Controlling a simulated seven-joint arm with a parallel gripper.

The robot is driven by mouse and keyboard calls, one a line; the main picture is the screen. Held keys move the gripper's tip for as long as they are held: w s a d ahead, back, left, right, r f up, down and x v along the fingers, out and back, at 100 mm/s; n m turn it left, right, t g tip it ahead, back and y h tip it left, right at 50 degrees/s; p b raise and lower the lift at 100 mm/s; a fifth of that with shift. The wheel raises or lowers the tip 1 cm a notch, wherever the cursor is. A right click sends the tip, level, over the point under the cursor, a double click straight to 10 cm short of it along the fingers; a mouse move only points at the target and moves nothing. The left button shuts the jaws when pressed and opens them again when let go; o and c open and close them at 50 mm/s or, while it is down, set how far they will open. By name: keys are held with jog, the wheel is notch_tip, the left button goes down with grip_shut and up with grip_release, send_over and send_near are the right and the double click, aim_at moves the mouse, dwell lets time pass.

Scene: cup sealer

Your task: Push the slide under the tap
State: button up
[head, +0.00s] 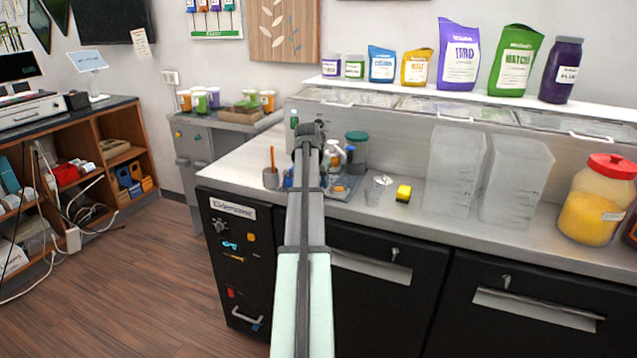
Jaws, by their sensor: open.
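My arm reaches up the middle of the head view and covers part of the steel counter (400,205). My gripper is hidden behind the arm, and I cannot make out its fingers. I cannot clearly identify the slide or the tap. Just right of the arm, a small grey tray (346,186) with small items on it lies on the counter, partly hidden by the arm. A jar with a green lid (356,150) stands behind it.
A clear cup (376,190) and a yellow sponge (403,193) lie right of the tray. Clear bins (515,180) and a red-lidded jar (598,200) fill the right side. A pencil cup (271,178) stands left of my arm. Bare counter lies at the front.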

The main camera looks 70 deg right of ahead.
jog(key=shift+d+f, duration=0.15)
jog(key=shift+f, duration=0.2)
grip_shut()
dwell(0.4)
